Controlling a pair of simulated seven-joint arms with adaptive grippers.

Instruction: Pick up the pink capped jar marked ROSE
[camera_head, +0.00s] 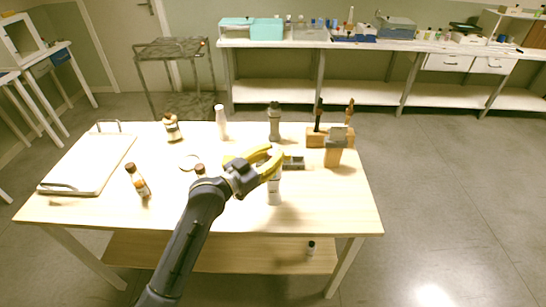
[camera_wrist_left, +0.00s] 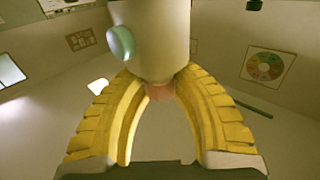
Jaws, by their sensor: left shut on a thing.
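The jar (camera_head: 274,191) is a pale cylinder in the head view, directly below my left gripper (camera_head: 271,160). The yellow fingers of that gripper hide its top. In the left wrist view the jar's pale body (camera_wrist_left: 150,40) fills the top middle, with a round green patch on its side. Its pink cap (camera_wrist_left: 160,92) lies between the two fingertips (camera_wrist_left: 160,84), which are shut on it. No lettering is readable. I cannot tell whether its base touches the table. My right gripper is not in view.
The wooden table (camera_head: 235,218) carries a tray (camera_head: 92,165) at left, brown bottles (camera_head: 138,181), a capped amber jar (camera_head: 172,128), a white bottle (camera_head: 221,122), a grey bottle (camera_head: 274,121) and a wooden tool block (camera_head: 316,139). The front right is clear.

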